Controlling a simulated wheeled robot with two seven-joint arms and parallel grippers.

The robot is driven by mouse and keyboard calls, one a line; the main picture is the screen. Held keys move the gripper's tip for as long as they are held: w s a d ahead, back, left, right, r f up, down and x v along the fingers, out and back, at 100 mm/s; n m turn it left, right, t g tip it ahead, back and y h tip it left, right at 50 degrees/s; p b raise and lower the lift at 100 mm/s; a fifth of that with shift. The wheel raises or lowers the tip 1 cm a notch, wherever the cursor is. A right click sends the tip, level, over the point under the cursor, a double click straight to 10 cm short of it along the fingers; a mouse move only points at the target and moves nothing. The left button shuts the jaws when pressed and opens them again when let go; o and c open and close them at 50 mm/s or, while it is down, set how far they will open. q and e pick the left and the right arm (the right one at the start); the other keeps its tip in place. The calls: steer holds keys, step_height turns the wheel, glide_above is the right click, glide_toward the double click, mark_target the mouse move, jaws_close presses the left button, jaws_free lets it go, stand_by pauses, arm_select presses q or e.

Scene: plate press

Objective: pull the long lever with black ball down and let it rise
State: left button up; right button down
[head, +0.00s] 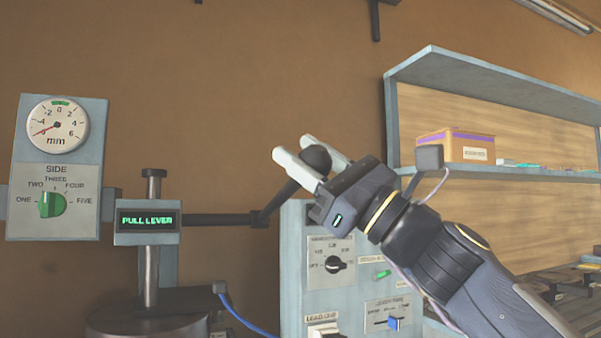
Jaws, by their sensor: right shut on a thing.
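The long lever (278,204) runs from the press head up to the right and ends in a black ball (317,159). The ball is raised above the press display. My right gripper (307,158) comes in from the lower right and is shut on the black ball, with one pale finger on each side of it. The press (151,255) has a vertical metal post and a small display (146,220) that reads "PULL LEVER" in green. My left gripper is not in view.
A control box (292,260) with knobs and switches is below the gripper. A shelf (500,176) with a cardboard box (455,146) is at the right. A blue cable (245,321) runs low.

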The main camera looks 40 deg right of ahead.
steer(key=shift+s+a+f+b, duration=0.1)
steer(key=shift+s+f+b, duration=0.1)
steer(key=shift+f+b, duration=0.45)
steer(key=shift+s+f+b, duration=0.2)
steer(key=shift+f+b, duration=0.2)
steer(key=shift+f, duration=0.5)
steer(key=shift+s+a+f+b, duration=0.1)
steer(key=shift+s+f+b, duration=0.1)
steer(key=shift+f+b, duration=0.45)
steer(key=c, duration=0.9)
jaws_free()
steer(key=shift+f, duration=0.1)
steer(key=shift+v, duration=3.95)
